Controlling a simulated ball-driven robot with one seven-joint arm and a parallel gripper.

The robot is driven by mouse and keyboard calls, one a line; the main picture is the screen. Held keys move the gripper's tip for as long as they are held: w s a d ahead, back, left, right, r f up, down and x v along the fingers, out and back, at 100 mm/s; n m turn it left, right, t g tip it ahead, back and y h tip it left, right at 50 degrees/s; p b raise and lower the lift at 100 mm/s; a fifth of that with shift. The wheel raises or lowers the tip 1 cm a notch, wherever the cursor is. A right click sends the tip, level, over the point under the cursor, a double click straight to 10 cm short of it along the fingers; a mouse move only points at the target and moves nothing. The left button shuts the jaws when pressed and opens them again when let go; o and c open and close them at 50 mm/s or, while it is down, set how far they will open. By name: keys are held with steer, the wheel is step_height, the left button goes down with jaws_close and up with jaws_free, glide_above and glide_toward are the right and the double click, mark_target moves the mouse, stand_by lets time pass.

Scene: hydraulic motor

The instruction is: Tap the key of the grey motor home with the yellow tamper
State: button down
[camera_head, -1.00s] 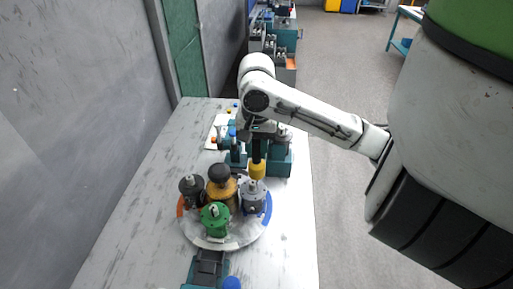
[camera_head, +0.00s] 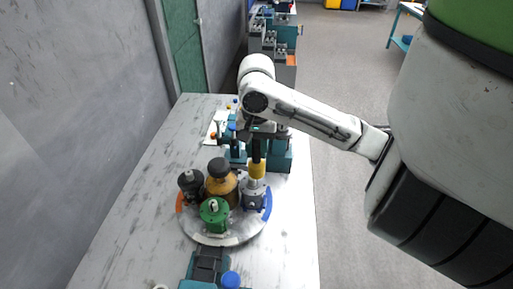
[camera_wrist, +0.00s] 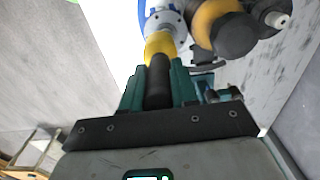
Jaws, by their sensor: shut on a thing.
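The grey motor (camera_head: 254,195) stands upright at the right of a round turntable (camera_head: 222,239). The yellow tamper (camera_head: 257,169) is upright with its yellow end down, at the top of the grey motor. My gripper (camera_head: 257,142) is shut on the tamper's dark handle (camera_wrist: 158,80). In the wrist view the yellow end (camera_wrist: 160,45) meets or overlaps the grey motor (camera_wrist: 166,22). The key is hidden behind the tamper, and I cannot tell whether they touch.
A green motor (camera_head: 214,212), a dark motor (camera_head: 190,182) and a yellow-brown motor with a dark top (camera_head: 221,183) share the turntable close by. Teal fixtures (camera_head: 280,158) stand behind. The bench's left side is clear beside the grey wall.

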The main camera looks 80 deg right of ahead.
stand_by(0.3)
step_height(320, 180, down, 2)
steer(key=shift+f+b, duration=0.25)
steer(key=shift+b, duration=0.55)
step_height(320, 180, up, 3)
steer(key=p, duration=0.3)
steer(key=shift+r, duration=0.6)
